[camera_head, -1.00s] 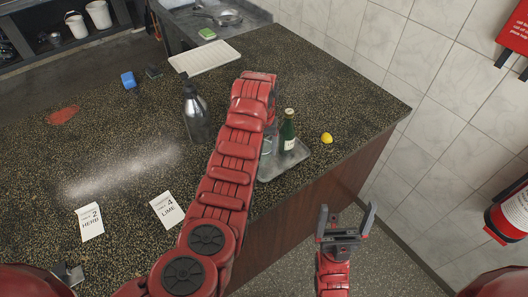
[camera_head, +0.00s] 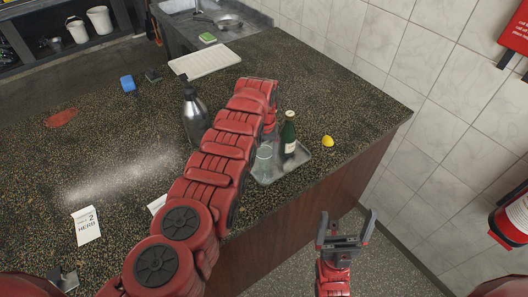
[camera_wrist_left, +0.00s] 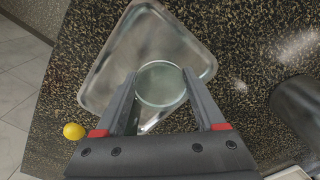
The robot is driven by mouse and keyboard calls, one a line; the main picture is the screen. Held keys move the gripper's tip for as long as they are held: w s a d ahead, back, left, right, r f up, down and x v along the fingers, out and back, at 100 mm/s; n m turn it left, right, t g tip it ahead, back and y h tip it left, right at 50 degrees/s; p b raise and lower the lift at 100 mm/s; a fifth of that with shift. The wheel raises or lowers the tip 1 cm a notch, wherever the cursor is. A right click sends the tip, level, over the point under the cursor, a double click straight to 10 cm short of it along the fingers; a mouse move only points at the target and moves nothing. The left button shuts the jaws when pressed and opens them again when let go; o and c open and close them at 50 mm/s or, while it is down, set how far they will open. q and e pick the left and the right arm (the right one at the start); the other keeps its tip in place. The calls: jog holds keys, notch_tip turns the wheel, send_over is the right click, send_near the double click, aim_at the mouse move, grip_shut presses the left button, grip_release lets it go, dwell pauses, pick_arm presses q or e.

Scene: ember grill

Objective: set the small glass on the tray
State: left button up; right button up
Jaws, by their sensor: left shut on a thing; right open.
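The small clear glass (camera_wrist_left: 161,86) is between the fingers of my left gripper (camera_wrist_left: 160,76), which is shut on it. In the head view the glass (camera_head: 263,158) shows just right of my left arm, over the left part of the metal tray (camera_head: 297,157). In the left wrist view the tray (camera_wrist_left: 150,40) lies beneath it; I cannot tell whether the glass touches the tray. A dark green bottle (camera_head: 288,138) stands upright on the tray. My left fingers are mostly hidden by the arm in the head view. My right gripper (camera_head: 346,222) is open and empty beyond the counter's front edge.
A lemon (camera_head: 328,141) lies right of the tray; it also shows in the left wrist view (camera_wrist_left: 74,131). A steel flask (camera_head: 194,117) stands left of my left arm. A white board (camera_head: 205,60) lies behind. The right counter end is clear.

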pick_arm(q)
jog(key=shift+f, duration=0.15)
jog(key=o, duration=1.4)
jog(key=shift+r, duration=0.7)
notch_tip(320, 180, up, 2)
jog(key=shift+r+p, duration=0.2)
jog(key=shift+p, duration=0.35)
notch_tip(320, 180, up, 9)
jog(key=b, duration=0.3)
jog(key=shift+f+b, duration=0.2)
jog(key=shift+b, duration=0.15)
